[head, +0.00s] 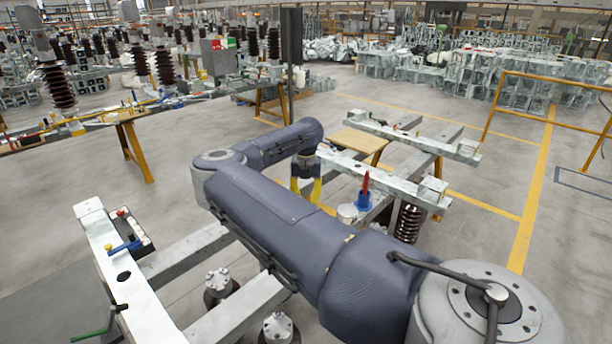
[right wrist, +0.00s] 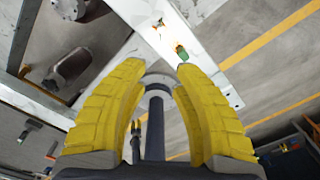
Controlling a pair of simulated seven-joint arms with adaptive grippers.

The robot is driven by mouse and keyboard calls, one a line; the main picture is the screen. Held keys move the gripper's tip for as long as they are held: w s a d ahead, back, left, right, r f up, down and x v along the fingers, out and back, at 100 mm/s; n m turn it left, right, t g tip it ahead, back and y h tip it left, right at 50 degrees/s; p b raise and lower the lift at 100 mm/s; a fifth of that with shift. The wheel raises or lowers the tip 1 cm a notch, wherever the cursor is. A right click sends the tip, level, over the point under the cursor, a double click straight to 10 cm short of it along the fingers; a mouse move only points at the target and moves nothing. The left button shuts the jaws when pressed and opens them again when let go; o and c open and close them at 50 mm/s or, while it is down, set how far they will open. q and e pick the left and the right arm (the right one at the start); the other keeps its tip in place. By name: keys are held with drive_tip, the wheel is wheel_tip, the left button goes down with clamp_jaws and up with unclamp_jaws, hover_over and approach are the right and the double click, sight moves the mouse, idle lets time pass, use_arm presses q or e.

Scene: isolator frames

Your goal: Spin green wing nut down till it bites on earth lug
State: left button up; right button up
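In the right wrist view, a small green piece (right wrist: 182,52), which looks like the green wing nut, sits on the pale steel beam (right wrist: 195,72). A small brownish fitting (right wrist: 160,22) lies just beyond it; I cannot tell if it is the earth lug. My right gripper (right wrist: 160,68) has yellow fingers spread apart with nothing between them. The green piece is just beyond the right-hand fingertip, apart or touching I cannot tell. In the head view my right gripper (head: 306,190) points down by the far frame, partly behind my arm. My left gripper is out of view.
A red-tipped blue item (head: 364,192) and a white pot (head: 347,213) stand near the right gripper. A brown ribbed insulator (head: 409,222) is below the beam. A nearer pale beam (head: 125,280) carries a small tray (head: 133,236). Open floor lies at right.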

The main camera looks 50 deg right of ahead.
drive_tip(key=shift+n, duration=0.3)
wheel_tip(320, 180, down, 18)
drive_tip(key=shift+r, duration=0.25)
idle(0.3)
clamp_jaws()
idle(0.3)
